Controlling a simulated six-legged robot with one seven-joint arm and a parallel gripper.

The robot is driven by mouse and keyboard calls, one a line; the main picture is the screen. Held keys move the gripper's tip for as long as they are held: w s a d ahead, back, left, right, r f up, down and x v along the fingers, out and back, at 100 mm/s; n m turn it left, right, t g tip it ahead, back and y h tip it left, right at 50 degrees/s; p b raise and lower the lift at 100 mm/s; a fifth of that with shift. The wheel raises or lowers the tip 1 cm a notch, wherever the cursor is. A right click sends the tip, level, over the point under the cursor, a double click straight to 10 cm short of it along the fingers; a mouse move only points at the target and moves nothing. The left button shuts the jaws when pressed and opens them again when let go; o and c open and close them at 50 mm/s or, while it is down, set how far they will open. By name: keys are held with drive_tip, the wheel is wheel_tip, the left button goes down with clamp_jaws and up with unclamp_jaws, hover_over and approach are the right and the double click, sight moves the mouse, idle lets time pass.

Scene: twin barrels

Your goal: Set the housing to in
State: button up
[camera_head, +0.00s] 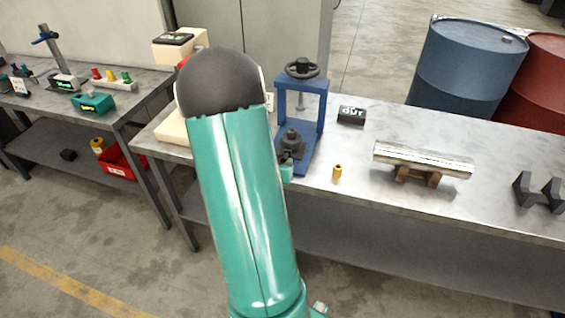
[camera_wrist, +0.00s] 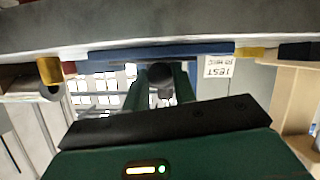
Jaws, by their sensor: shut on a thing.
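A blue press frame (camera_head: 318,118) with a black handwheel (camera_head: 301,69) on top stands on the grey bench. A dark, stepped housing (camera_head: 291,138) sits low inside the frame, above its blue base. My gripper (camera_head: 287,163) is at the press front, mostly hidden behind my arm in the head view. In the wrist view, which looks upside down, the green fingers of my gripper (camera_wrist: 160,88) are shut on a dark round part, seemingly the housing (camera_wrist: 160,73). The blue press base (camera_wrist: 160,51) lies along the top there. Whether the housing touches the base is unclear.
A small brass cylinder (camera_head: 337,172) stands right of the press. Blue (camera_head: 465,65) and red (camera_head: 538,85) barrels stand behind. Bare bench lies between.

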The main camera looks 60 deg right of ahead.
sight(288, 148)
clamp_jaws()
drive_tip(key=d, duration=0.2)
drive_tip(key=w+d, duration=0.1)
drive_tip(key=d, duration=0.4)
drive_tip(key=shift+w+d, duration=0.15)
drive_tip(key=shift+d, duration=0.25)
drive_tip(key=o, duration=0.9)
unclamp_jaws()
drive_tip(key=shift+o, duration=0.2)
drive_tip(key=shift+a+r, duration=0.1)
drive_tip(key=shift+a, duration=0.05)
drive_tip(key=v, duration=1.3)
drive_tip(key=shift+a, duration=0.25)
drive_tip(key=shift+r, duration=0.15)
